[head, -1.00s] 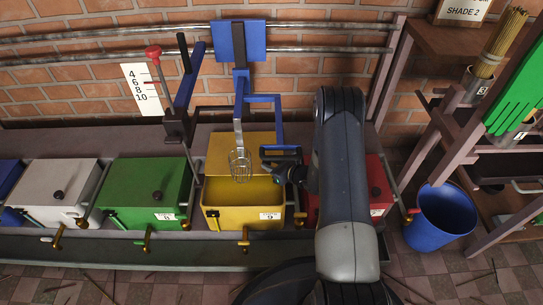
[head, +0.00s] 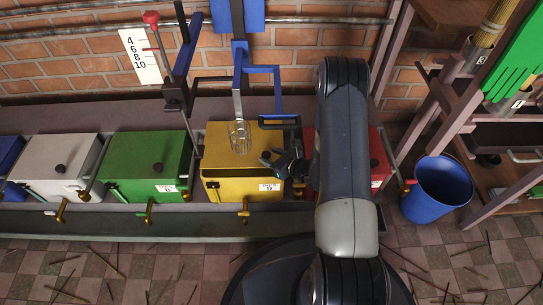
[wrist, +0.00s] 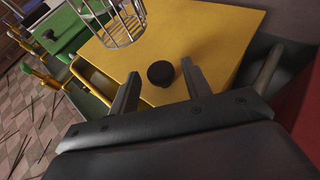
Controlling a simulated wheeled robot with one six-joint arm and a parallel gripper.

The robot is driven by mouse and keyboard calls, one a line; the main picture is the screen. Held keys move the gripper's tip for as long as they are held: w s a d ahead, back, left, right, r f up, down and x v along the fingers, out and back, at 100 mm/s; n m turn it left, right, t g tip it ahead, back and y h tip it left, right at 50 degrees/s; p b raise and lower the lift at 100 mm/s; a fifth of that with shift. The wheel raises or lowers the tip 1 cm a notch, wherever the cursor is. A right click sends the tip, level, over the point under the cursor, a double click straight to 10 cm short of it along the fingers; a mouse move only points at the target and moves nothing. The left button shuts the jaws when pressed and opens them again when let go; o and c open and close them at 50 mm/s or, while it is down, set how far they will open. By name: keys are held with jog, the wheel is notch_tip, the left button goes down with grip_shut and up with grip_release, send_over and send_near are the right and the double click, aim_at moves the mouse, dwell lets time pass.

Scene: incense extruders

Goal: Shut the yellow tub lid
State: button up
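The yellow tub (head: 228,193), with a number label on its front, stands in the row of coloured tubs. My gripper (head: 272,158) is over the lid's right front part. In the wrist view my gripper (wrist: 160,88) has its two fingers apart, one on each side of the knob in the picture, with nothing clamped.
A green tub (head: 145,165) is to the left and a red tub (head: 376,160) to the right. A blue bucket (head: 440,190) stands farther right.

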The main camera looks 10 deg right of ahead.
jog(key=shift+o, duration=0.4)
jog(key=shift+s+d+r, duration=0.25)
jog(key=shift+s+d, duration=0.05)
jog(key=p+v, duration=0.3)
jog(key=v, duration=0.7)
jog(key=shift+f, duration=0.15)
jog(key=w+d+r+n+g, duration=0.1)
jog(key=w+r+n+g, duration=0.3)
jog(key=w+n+g, duration=0.25)
jog(key=shift+m+g+y, duration=0.25)
jog(key=shift+g+y, duration=0.05)
jog(key=shift+g, duration=0.05)
jog(key=b+x, duration=0.4)
jog(key=x, duration=0.6)
jog(key=shift+f, duration=0.15)
